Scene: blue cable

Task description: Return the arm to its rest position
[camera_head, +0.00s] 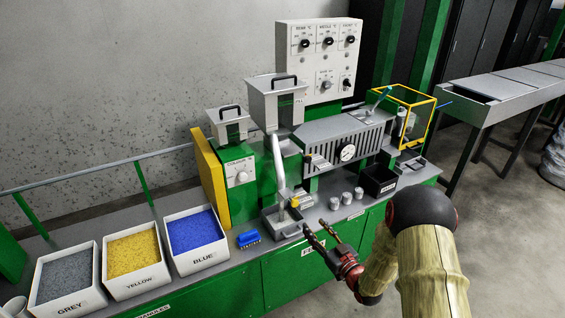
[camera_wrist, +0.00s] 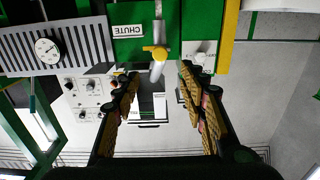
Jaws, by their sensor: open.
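My gripper (camera_head: 319,236) is in front of the bench in the head view, beyond the bench's front edge or just over it. In the wrist view its two fingers (camera_wrist: 160,80) are spread wide with nothing between them. My arm comes in from the lower right of the head view and bends toward the bench. The wrist view looks at the machine upside down, with the CHUTE label and a yellow-collared spout (camera_wrist: 157,60) showing between and beyond the fingers. No object is held.
Bins of grey (camera_head: 65,281), yellow (camera_head: 132,260) and blue (camera_head: 196,231) granules stand at left. A blue brush (camera_head: 248,239), a metal tray (camera_head: 281,224), several metal cups (camera_head: 346,198) and a black bin (camera_head: 379,181) are on the bench.

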